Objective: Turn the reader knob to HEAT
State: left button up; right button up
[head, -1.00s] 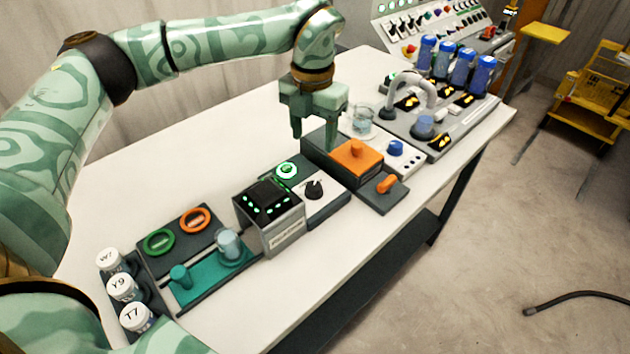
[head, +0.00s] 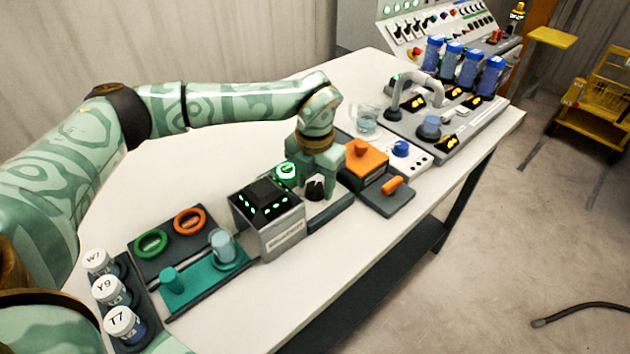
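The reader knob (head: 315,189) is a small black dial on a white-faced dark unit at the middle of the table in the head view. A green-lit ring (head: 286,172) sits at this unit's back left. My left gripper (head: 316,186) points down over the unit, its fingers apart on either side of the knob. I cannot tell whether the fingers touch it. The gripper hides much of the white face and its markings, so the HEAT mark and the knob's setting cannot be read. My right gripper is out of view.
A dark box with green lights (head: 268,219) stands close left of the knob. An orange block (head: 364,163) and orange-handled lever (head: 392,186) are close right. Capped jars (head: 122,326), a teal tray (head: 200,289) and coloured rings lie at front left. The back-left tabletop is clear.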

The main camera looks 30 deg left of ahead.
pick_arm(q)
jog(key=c, duration=0.7)
jog(key=shift+r, duration=0.1)
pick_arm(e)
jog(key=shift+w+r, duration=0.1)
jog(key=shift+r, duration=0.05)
pick_arm(q)
jog(key=shift+r+n+p, duration=0.15)
jog(key=shift+n+p, duration=0.55)
jog(key=shift+p, duration=0.25)
jog(key=n+p, duration=0.6)
jog(key=shift+r, duration=0.1)
jog(key=shift+f+n+p, duration=0.2)
jog(key=shift+n+p, duration=1.75)
jog(key=shift+n, duration=0.25)
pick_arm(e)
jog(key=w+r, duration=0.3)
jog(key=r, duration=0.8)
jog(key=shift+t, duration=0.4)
pick_arm(q)
jog(key=shift+w, duration=0.1)
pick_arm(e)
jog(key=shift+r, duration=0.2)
pick_arm(q)
jog(key=o, duration=0.9)
jog(key=shift+f, duration=0.1)
